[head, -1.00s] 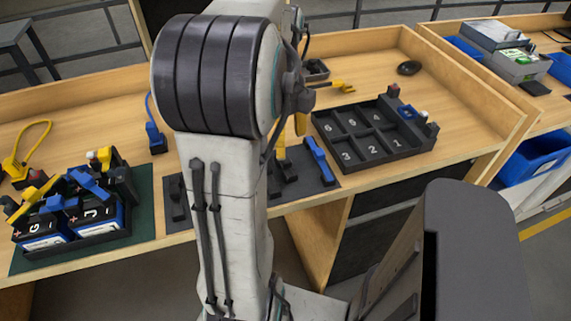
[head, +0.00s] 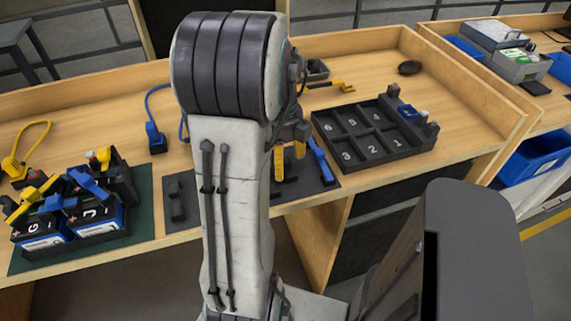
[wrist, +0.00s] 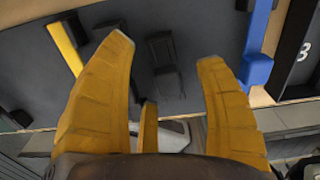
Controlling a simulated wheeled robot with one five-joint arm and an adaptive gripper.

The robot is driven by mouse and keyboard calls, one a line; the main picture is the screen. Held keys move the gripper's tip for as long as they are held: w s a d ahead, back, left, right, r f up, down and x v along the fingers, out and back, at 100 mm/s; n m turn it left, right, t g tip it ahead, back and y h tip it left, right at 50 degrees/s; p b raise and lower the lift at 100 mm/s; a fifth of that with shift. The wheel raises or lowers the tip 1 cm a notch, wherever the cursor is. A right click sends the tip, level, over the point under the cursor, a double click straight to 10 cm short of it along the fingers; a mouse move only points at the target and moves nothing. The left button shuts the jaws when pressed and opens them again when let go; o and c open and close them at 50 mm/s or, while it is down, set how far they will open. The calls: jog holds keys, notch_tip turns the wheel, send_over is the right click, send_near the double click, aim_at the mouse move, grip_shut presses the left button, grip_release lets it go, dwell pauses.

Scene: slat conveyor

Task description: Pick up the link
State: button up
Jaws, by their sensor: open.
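Two bar-like pieces that may be the link stand on a dark mat (head: 300,192). The blue bar (head: 320,158) is on the mat's right part and shows at the right of the wrist view (wrist: 258,45). A yellow bar (wrist: 65,48) is at the left of the wrist view. I cannot tell which is the link. My gripper (head: 289,158) is open and empty over the mat. In the wrist view its yellow fingers (wrist: 166,52) are spread, with only bare mat and low dark fittings between the tips; the bars lie outside them.
A black numbered tray (head: 372,138) stands right of the mat. Batteries in a black holder (head: 100,232) sit on a green mat at left. Blue (head: 155,138) and yellow (head: 12,168) cable plugs lie behind.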

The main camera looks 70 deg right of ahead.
jog(key=c, duration=1.2)
